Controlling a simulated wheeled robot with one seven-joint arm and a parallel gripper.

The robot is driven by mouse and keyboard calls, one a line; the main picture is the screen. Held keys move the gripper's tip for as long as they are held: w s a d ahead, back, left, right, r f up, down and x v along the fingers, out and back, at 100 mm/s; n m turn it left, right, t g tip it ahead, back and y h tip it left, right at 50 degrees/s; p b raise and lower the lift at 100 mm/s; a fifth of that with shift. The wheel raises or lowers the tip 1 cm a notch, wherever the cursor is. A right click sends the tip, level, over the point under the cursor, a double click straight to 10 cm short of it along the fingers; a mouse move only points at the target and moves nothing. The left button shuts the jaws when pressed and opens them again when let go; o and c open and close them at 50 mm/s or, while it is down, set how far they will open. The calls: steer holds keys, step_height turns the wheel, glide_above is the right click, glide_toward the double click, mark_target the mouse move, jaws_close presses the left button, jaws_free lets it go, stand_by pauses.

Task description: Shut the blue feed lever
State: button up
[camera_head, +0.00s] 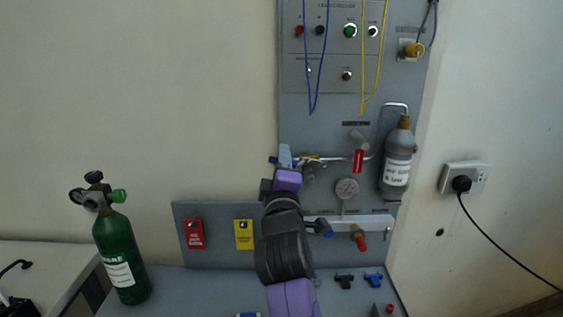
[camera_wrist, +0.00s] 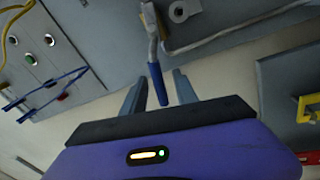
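The blue feed lever (camera_wrist: 157,84) shows in the wrist view as a blue handle on a metal stem, reaching down between my two fingers. My gripper (camera_wrist: 159,80) is open around it, with a gap visible on both sides. In the head view my gripper (camera_head: 284,157) is at the left end of the pipe on the grey panel. A small blue tip (camera_head: 272,160) shows just left of the fingers there, probably the lever's handle. My arm hides part of the panel below.
A green cylinder (camera_head: 120,250) stands left. Blue and yellow cables hang above.

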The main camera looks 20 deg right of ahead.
steer(key=shift+c, duration=0.4)
jaws_close()
stand_by(0.9)
